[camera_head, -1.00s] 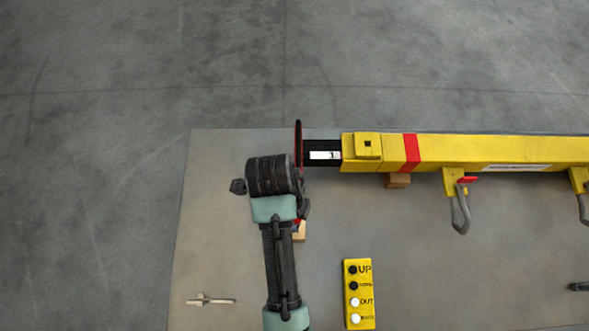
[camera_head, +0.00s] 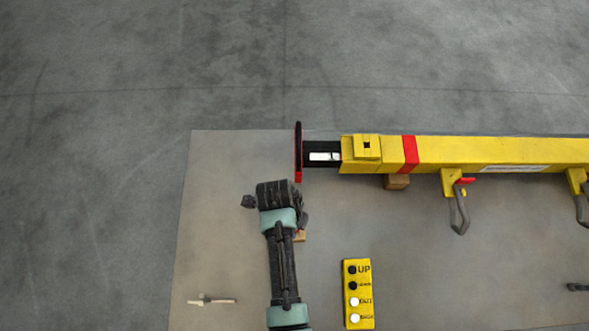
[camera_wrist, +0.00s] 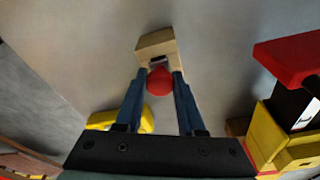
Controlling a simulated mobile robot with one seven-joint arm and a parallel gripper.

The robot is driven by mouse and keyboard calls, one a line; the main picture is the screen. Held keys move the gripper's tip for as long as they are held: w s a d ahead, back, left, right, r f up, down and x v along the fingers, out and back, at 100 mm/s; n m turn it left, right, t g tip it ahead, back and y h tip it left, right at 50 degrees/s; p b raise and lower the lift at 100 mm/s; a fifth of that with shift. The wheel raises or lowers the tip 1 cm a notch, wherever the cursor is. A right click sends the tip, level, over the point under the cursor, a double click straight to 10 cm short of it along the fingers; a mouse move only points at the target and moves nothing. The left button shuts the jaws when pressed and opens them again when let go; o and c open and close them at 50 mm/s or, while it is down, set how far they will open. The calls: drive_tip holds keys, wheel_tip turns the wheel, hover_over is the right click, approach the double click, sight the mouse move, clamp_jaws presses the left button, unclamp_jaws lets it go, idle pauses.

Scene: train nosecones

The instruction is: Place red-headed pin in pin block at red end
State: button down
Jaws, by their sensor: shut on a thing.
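My gripper (camera_wrist: 160,75) is shut on the red-headed pin, whose round red head (camera_wrist: 159,82) shows between the fingertips in the wrist view. The pin's shaft is hidden. A pale wooden block (camera_wrist: 157,41) with a dark notch lies just beyond the fingertips; I take it for the pin block. Whether the pin is in it or only in front of it, I cannot tell. In the head view, a corner of this block (camera_head: 300,237) shows beside my wrist, which hides the fingers and the pin. The red end plate (camera_head: 298,152) of the yellow beam (camera_head: 480,153) stands above my wrist.
A yellow button box (camera_head: 357,295) stands to the lower right of my wrist. A small pale T-shaped piece (camera_head: 213,300) lies at lower left. A brown block (camera_head: 397,182) and grey hooked handles (camera_head: 460,211) are at the beam. The mat's left side is mostly clear.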

drive_tip(key=shift+f, duration=0.15)
drive_tip(key=c, duration=0.5)
unclamp_jaws()
